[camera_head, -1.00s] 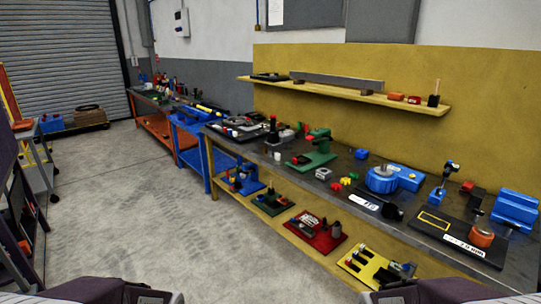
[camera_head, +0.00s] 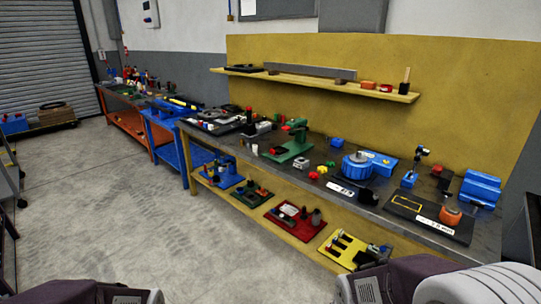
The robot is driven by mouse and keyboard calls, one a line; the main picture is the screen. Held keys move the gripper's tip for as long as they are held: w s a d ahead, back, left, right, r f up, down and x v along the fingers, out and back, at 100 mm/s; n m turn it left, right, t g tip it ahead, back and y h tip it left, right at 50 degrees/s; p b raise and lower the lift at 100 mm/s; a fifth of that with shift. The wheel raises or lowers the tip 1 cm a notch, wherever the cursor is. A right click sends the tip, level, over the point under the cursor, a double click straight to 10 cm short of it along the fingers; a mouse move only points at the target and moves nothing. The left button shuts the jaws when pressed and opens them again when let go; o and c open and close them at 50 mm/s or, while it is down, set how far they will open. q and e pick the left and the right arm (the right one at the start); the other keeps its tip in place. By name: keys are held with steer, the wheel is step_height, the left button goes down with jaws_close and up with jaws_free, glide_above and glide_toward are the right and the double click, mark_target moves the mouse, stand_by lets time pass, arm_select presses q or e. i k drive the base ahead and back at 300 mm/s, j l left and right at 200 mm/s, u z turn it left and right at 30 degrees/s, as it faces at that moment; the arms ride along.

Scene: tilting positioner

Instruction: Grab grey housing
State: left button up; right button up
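A small light grey block (camera_head: 301,163) sits on the bench top, between the green machine and the red and yellow pieces; it looks like the grey housing, but it is too small to be sure. A blue round positioner (camera_head: 357,168) stands to its right on the bench, with a grey top. Only parts of my own arms show along the bottom edge, well short of the bench. Neither gripper shows.
The long workbench (camera_head: 331,207) has a lower shelf with a red board (camera_head: 294,226) and a yellow board (camera_head: 352,252). A green machine (camera_head: 290,143) and a blue vise (camera_head: 481,187) stand on top. Open concrete floor (camera_head: 130,205) lies to the left.

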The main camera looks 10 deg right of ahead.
mark_target(301, 164)
steer(key=i+j+z, duration=0.3)
steer(key=i, duration=0.15)
steer(key=i+j+z, duration=0.25)
steer(key=i, duration=0.15)
steer(key=i+j+z, duration=0.55)
steer(key=i+j, duration=0.2)
steer(key=i+j+z, duration=0.3)
steer(key=j, duration=0.2)
steer(key=i+j+z, duration=0.25)
steer(key=j, duration=0.3)
steer(key=i+j+z, duration=0.15)
steer(key=j+z, duration=0.15)
steer(key=j, duration=0.3)
steer(key=i+j+z, duration=0.1)
steer(key=j+z, duration=0.2)
steer(key=j, duration=0.3)
